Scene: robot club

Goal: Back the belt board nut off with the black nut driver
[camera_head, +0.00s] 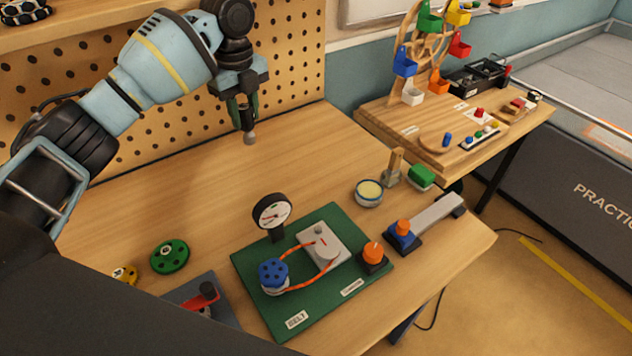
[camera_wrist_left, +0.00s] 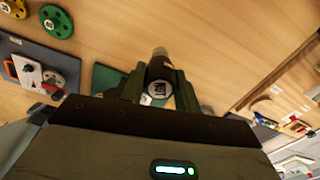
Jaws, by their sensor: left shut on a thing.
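My left gripper (camera_head: 245,108) is shut on the black nut driver, which points down with its grey tip (camera_head: 249,138) above the back of the table. In the left wrist view the driver (camera_wrist_left: 159,92) sits between the two fingers, its labelled round end facing the camera. The green belt board (camera_head: 315,295) lies on the table, nearer the front and apart from the tool. The nut is too small to make out surely. My right gripper is not in view.
A green wheel (camera_head: 169,257) lies to the left. A pegboard (camera_head: 290,60) rises behind. The table's back middle is clear.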

